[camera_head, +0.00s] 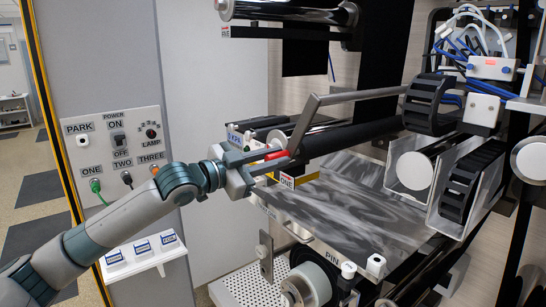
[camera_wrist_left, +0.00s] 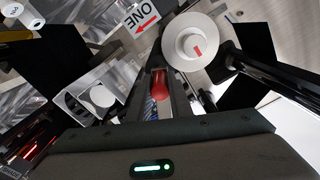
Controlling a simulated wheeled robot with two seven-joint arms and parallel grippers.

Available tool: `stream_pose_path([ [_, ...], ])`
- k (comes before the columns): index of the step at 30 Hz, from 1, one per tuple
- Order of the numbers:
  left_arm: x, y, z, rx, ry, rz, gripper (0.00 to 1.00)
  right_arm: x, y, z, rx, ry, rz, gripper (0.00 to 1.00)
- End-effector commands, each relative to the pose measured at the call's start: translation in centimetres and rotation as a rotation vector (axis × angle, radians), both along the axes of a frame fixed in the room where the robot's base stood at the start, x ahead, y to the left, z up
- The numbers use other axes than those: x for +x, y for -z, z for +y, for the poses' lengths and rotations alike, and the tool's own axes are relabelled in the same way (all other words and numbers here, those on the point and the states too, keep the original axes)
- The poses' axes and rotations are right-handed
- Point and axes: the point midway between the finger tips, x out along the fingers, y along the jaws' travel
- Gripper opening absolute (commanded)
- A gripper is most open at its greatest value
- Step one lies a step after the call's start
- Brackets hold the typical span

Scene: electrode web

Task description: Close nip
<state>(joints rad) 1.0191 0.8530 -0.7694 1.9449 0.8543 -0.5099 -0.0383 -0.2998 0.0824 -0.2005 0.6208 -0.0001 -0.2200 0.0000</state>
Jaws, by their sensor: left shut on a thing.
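My left gripper (camera_head: 268,162) reaches in from the left and is shut on a red handle (camera_head: 277,155) at the near end of the roller unit. In the left wrist view the red handle (camera_wrist_left: 158,84) sits between the two fingers. A dark roller (camera_head: 350,136) runs back from there, with a grey metal bar (camera_head: 360,96) slanting above it. A white round roller end (camera_wrist_left: 190,43) with a red mark lies just beyond the fingers in the wrist view. Whether the rollers touch is hidden. My right gripper is not in view.
A label ONE with a red arrow (camera_wrist_left: 143,17) is close to the gripper. A shiny grey plate (camera_head: 345,205) lies below the roller. A switch panel (camera_head: 113,150) with plugs stands at left, above a small white shelf (camera_head: 140,258). Black cable chains (camera_head: 472,185) are at right.

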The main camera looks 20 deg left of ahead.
Motion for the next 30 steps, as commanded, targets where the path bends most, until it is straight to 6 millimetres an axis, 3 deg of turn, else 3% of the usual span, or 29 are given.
stream_pose_path([
  [13,0.05,-0.58,0.16,-0.006,-0.003,-0.004,0.00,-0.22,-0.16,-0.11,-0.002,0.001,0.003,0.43],
  [14,0.05,-0.60,0.16,-0.006,-0.003,-0.004,0.23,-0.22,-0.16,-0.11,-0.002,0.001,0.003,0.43],
  [16,0.05,-0.59,0.16,-0.006,-0.003,-0.004,0.37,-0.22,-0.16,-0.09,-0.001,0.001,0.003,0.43],
  [30,-0.41,-0.17,0.41,-0.005,0.000,-0.001,0.37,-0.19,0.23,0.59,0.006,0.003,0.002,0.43],
])
